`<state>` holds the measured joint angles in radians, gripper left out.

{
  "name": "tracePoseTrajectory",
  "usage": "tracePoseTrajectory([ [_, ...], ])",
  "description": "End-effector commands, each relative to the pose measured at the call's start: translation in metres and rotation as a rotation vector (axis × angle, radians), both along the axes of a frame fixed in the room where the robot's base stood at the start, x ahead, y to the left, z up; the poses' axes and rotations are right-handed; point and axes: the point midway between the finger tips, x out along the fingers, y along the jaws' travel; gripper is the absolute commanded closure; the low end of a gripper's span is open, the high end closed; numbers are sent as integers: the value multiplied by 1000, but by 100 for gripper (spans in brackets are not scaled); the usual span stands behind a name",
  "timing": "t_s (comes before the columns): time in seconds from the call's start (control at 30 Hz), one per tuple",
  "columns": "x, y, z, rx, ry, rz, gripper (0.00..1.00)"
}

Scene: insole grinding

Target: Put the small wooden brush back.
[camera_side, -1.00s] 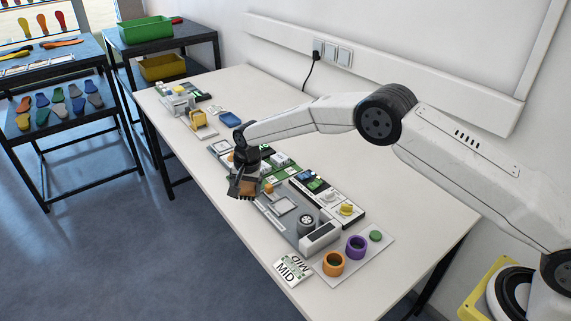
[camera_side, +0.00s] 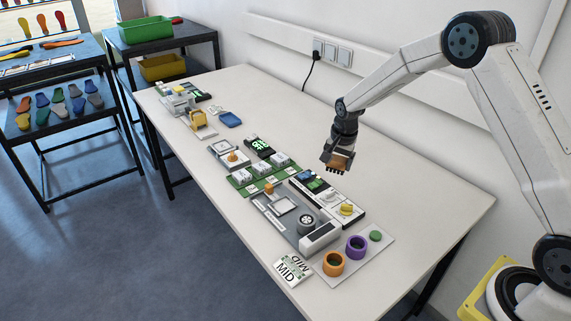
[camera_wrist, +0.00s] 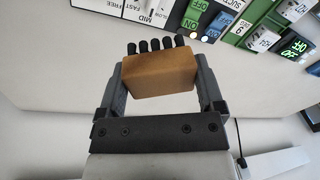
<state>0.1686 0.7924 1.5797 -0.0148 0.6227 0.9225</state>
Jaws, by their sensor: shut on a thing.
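The small wooden brush (camera_wrist: 160,74) is a brown block with a row of short black bristle tufts. My gripper (camera_side: 338,155) is shut on it, with one finger at each end of the block, as the wrist view of my gripper (camera_wrist: 160,85) shows. In the side view the brush (camera_side: 339,163) hangs with its bristles down, in the air above the white table (camera_side: 400,190), behind the row of stations. Nothing touches the bristles.
Orange (camera_side: 333,263) and purple (camera_side: 356,247) rings stand at the near end. The table behind the stations is bare.

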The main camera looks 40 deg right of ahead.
Motion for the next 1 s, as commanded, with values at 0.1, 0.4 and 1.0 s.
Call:
tracePoseTrajectory([
  [0.1, -23, -23, 5, -2, 3, -45, 69],
  [0.4, -53, -48, 9, -3, 7, -99, 69],
  [1.0, -30, -55, -3, -2, 8, -101, 69],
])
